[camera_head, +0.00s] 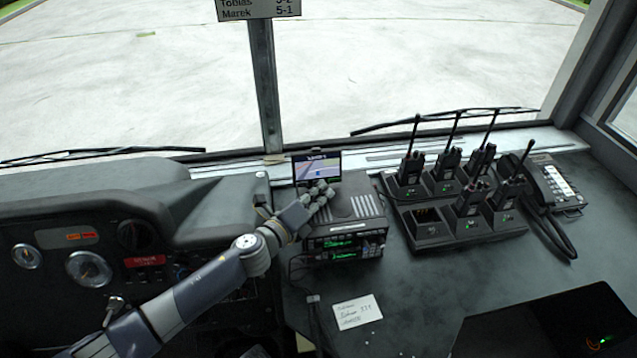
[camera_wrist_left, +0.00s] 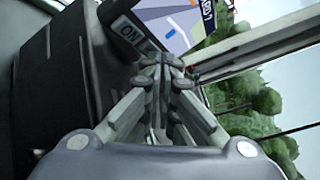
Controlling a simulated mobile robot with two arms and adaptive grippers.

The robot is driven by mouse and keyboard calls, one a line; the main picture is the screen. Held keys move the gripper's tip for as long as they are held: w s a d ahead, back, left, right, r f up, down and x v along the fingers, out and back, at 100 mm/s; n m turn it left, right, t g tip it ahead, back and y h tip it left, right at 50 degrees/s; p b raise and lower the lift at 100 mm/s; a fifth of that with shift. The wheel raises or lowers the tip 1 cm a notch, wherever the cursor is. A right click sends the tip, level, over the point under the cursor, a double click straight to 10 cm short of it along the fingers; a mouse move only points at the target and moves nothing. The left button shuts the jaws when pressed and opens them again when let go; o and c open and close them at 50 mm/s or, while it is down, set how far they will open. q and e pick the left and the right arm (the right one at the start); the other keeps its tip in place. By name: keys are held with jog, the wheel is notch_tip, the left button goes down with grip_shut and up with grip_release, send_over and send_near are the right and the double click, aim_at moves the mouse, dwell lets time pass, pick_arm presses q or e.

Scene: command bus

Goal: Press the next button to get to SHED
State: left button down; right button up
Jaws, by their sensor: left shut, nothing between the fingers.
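A small display (camera_head: 317,166) stands behind the radio units, below the windshield post. It shows a map with blue areas and a dark title strip too small to read. My left gripper (camera_head: 322,187) is shut and empty, at the lower edge of the display. In the left wrist view its fingertips (camera_wrist_left: 162,62) sit just below the screen; I cannot tell whether they touch it. My right gripper is not in view.
Stacked radio units (camera_head: 345,246) with green displays lie under and beside my left gripper. A charger rack (camera_head: 428,236) with several handheld radios and a desk phone (camera_head: 558,186) are to the right. A paper note (camera_head: 357,311) lies in front. The dashboard (camera_head: 75,225) is at left.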

pick_arm(q)
jog(key=shift+w, duration=0.15)
dwell(0.5)
jog(key=shift+s+r+p, duration=0.15)
jog(key=shift+s+p, duration=0.2)
jog(key=shift+s, duration=0.4)
jog(key=shift+d, duration=0.1)
jog(key=shift+s+r, duration=0.15)
jog(key=shift+s, duration=0.1)
jog(key=shift+s+d+r+p, duration=0.15)
jog(key=shift+s+p, duration=0.25)
jog(key=shift+s, duration=0.3)
jog(key=shift+s+d+r+p, duration=0.15)
jog(key=shift+s+p, duration=0.2)
jog(key=shift+s, duration=0.35)
jog(key=shift+s+d+r+p, duration=0.15)
jog(key=shift+s+p, duration=0.25)
jog(key=shift+s, duration=0.3)
